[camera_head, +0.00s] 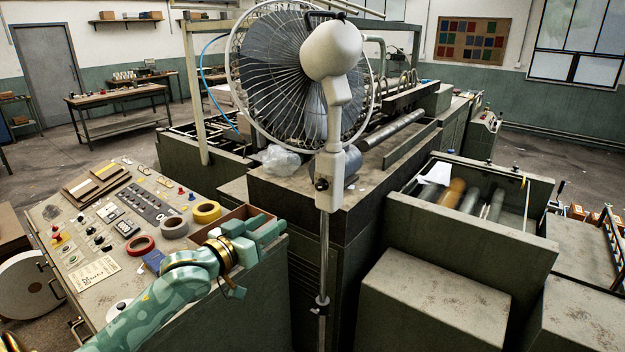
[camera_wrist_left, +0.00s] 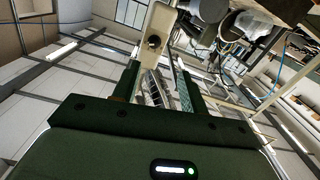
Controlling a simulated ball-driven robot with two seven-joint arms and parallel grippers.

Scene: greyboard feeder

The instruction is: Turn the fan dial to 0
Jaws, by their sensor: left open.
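The fan (camera_head: 300,75) stands on a thin metal pole, with a round wire cage and a pale motor housing. Its pale control box (camera_head: 331,165) sits below the head and carries a small dark dial (camera_head: 322,184). The dial's markings are too small to read. My left gripper (camera_head: 270,236) is open and empty, lower and to the left of the dial. In the left wrist view the dial (camera_wrist_left: 153,41) shows on the pale box, ahead of the open fingers (camera_wrist_left: 160,80) and apart from them. My right gripper is out of view.
A control bench (camera_head: 95,225) with tape rolls, buttons and a brown tray (camera_head: 245,213) lies at the left, under my left arm. A large green machine (camera_head: 300,200) stands close behind the fan pole. Green covers (camera_head: 430,300) fill the lower right.

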